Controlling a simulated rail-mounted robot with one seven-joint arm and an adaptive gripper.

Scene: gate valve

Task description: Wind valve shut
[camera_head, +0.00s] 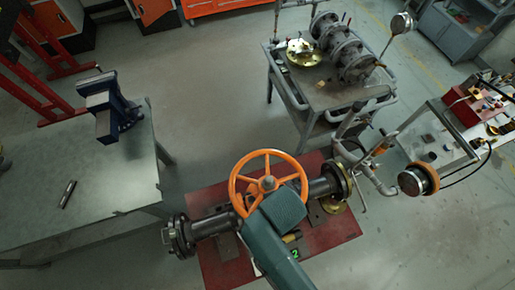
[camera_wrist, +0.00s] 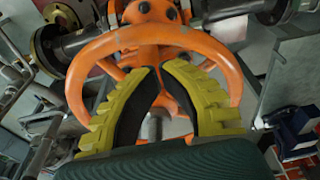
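The gate valve's orange handwheel (camera_head: 241,163) stands in the middle of the head view, above a dark pipe with flanges at both ends. In the wrist view the handwheel (camera_wrist: 84,62) fills the upper middle, with its hub and spokes behind my fingers. My gripper (camera_wrist: 161,70) has two yellow and black ridged fingers that reach over the wheel's opening. Their tips lie close together, with an orange spoke showing behind and between them. Whether they press on the spoke is unclear. In the head view my teal wrist lies over the wheel's lower right and hides the fingertips.
The valve is on a red plate (camera_head: 212,268) on the floor. A metal table with a blue vise (camera_head: 108,108) is at left. A trolley (camera_head: 303,92) with machine parts stands behind, and a bench (camera_head: 432,150) with piping is at right. Open floor lies between them.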

